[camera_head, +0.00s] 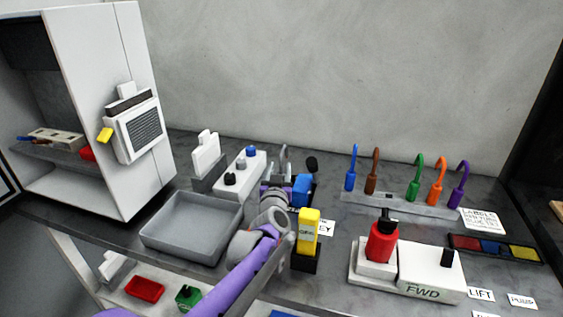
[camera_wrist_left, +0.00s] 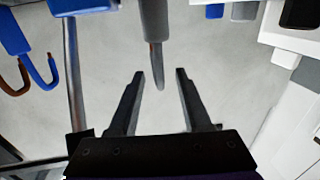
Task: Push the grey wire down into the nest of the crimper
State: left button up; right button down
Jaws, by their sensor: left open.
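The grey wire (camera_wrist_left: 154,22) hangs into the left wrist view from the top, and its thin tip lies between the fingertips of my left gripper (camera_wrist_left: 159,75). The fingers are apart, with visible gaps to the tip on both sides. In the head view a grey upright hook (camera_head: 283,156), which looks like the wire, stands behind my left gripper (camera_head: 275,188). A blue block with a black knobbed lever (camera_head: 303,188), likely the crimper, is just right of the gripper. My arm hides its lower part, and I cannot see the nest. My right gripper is out of view.
A grey tray (camera_head: 192,226) lies left of my arm. A yellow block (camera_head: 309,232) on a black stand is close on its right. A rack (camera_head: 400,205) holds several coloured hooked wires. A white FWD box (camera_head: 430,272) stands front right.

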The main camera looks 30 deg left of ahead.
pick_arm(q)
jog(key=v, duration=0.4)
jog(key=shift+s+f, duration=0.1)
dwell(0.5)
